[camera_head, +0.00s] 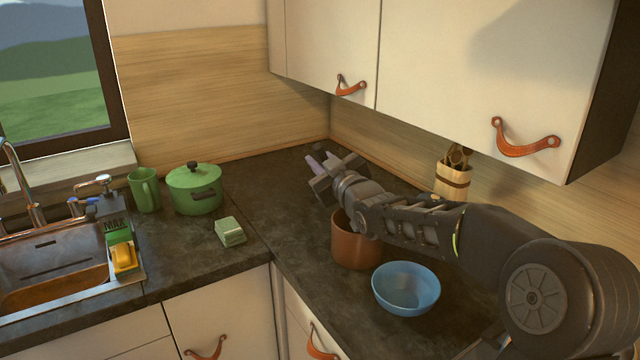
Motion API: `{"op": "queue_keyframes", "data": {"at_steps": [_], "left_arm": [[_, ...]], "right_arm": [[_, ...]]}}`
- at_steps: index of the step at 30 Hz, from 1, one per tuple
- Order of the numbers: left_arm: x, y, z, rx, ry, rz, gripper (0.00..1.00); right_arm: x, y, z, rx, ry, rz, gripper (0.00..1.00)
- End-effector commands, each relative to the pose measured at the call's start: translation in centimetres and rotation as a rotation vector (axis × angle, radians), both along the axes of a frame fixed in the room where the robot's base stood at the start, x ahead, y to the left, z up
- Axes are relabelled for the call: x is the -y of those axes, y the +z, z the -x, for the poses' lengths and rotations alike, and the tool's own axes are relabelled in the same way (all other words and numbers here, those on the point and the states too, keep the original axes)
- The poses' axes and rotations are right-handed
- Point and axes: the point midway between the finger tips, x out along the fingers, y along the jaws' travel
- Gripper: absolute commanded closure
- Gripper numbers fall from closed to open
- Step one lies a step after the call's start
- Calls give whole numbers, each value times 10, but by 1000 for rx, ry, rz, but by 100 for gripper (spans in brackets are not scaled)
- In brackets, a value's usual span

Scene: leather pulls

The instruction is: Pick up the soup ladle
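My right arm reaches in from the right over the counter. Its gripper (322,182) is above the back corner of the counter, beyond the brown pot (345,248). A small pale purple piece (313,164) shows at the gripper's far end. I cannot tell whether it is part of a soup ladle or something else, nor whether the fingers are open or shut on it. No ladle can be clearly made out. The arm hides part of the pot and the counter behind it. My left gripper is not in view.
A blue bowl (405,288) stands in front of the brown pot. A wooden utensil holder (452,184) is behind the arm. A green lidded pot (195,190), green mug (144,190) and sink (60,262) are left. Cabinets (330,40) hang above.

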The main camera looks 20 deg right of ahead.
Motion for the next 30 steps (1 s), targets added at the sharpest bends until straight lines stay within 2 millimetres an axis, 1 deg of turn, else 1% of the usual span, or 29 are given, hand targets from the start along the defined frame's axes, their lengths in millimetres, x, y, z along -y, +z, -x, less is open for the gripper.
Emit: {"op": "queue_keyframes", "data": {"at_steps": [1, 3, 6, 26, 29, 30], "left_arm": [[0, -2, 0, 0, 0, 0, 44], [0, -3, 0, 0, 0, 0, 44], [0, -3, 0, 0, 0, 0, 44], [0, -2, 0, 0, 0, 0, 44], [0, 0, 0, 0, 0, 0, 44], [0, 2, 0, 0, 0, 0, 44]], "right_arm": [[0, 9, 0, 5, 1, 1, 100], [0, 18, 0, 4, 1, 2, 100], [0, 23, 0, 2, 1, 1, 100], [0, 25, 0, 1, 0, 1, 100], [0, 32, 0, 3, 0, 1, 100], [0, 38, 0, 4, 1, 1, 100]]}}
